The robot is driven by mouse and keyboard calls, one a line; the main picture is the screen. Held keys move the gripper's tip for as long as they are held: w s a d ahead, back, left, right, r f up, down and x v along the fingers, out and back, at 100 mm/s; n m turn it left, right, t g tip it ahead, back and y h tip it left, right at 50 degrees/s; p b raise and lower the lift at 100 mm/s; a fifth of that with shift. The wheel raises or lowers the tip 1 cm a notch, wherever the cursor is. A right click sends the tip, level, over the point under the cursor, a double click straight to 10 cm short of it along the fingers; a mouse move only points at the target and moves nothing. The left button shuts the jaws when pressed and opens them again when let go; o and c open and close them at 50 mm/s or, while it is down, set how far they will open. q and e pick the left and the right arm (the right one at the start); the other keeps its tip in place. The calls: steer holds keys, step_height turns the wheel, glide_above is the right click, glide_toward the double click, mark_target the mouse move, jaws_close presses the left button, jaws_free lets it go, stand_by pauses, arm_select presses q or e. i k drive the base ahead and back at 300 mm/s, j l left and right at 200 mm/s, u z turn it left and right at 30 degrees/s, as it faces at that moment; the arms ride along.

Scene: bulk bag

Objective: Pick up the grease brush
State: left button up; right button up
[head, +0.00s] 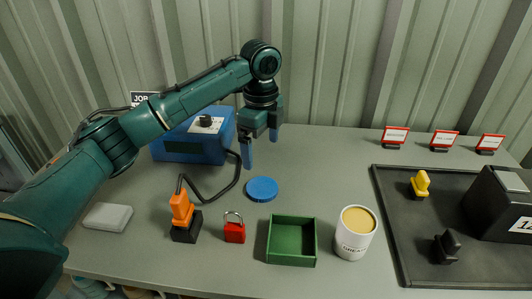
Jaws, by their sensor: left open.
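I cannot make out a grease brush for certain in the head view. A white tub (355,233) marked GREASE, with a tan top surface, stands upright at the front of the table. A round blue lid (262,189) lies flat behind and left of it. My left gripper (260,153) is open and empty, with its fingers pointing down above the back of the table, behind the blue lid. My right gripper is not in view.
A green tray (291,259), red padlock (234,233) and orange tool (181,208) line the front. A blue box (182,148) stands behind; a grey block (107,217) lies left. A black mat (402,220) holds a yellow-topped piece (420,184) and black box (498,205).

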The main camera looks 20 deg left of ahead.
mark_target(418, 187)
steer(key=k+l, duration=0.3)
steer(key=k, duration=0.15)
steer(key=k+l, duration=0.25)
steer(key=k, duration=0.2)
